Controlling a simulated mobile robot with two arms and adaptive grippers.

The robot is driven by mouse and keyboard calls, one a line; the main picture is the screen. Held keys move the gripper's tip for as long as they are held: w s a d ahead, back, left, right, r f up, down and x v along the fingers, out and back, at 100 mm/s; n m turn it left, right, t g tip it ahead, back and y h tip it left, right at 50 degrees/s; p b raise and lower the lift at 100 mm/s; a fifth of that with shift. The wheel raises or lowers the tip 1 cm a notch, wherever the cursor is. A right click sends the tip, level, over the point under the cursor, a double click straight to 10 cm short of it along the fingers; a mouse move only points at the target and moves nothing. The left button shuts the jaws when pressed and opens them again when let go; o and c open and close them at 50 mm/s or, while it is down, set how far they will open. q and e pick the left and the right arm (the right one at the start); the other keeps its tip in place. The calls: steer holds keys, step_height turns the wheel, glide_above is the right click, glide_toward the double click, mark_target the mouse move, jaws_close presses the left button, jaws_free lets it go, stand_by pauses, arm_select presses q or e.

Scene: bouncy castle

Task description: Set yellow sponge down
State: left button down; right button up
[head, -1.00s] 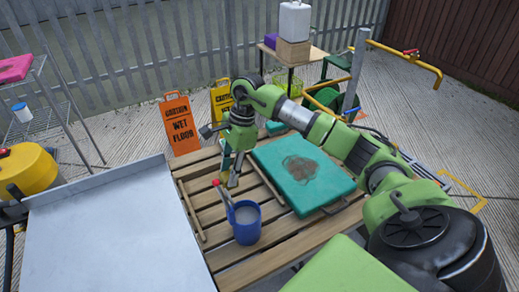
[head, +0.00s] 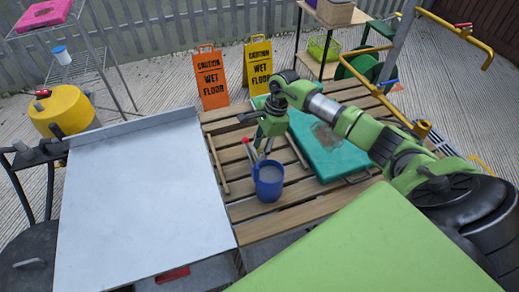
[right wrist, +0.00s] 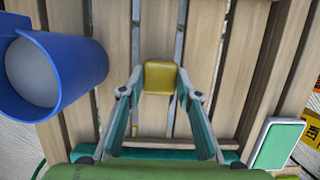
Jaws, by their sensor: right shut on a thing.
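The yellow sponge (right wrist: 160,77) sits between the fingertips of my right gripper (right wrist: 160,88) in the right wrist view. The gripper is shut on it, with wooden pallet slats beneath. I cannot tell whether the sponge touches the slats. In the head view my right gripper (head: 262,152) points down over the slatted pallet top (head: 285,212), just behind the blue mug (head: 269,184). The sponge cannot be made out there. My left gripper is not in view.
A teal board (head: 335,160) lies right on the pallet. A bare metal table (head: 140,205) stands left. Two wet-floor signs (head: 211,78) stand behind. Front slats are clear.

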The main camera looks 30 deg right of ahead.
steer(key=shift+f, duration=0.15)
steer(key=o, duration=1)
steer(key=shift+d+r, duration=0.1)
steer(key=shift+r, duration=0.3)
steer(key=b+v, duration=0.2)
steer(key=v, duration=0.9)
steer(key=shift+s+d+r+b, duration=0.1)
steer(key=shift+r+b, duration=0.2)
steer(key=shift+b, duration=0.1)
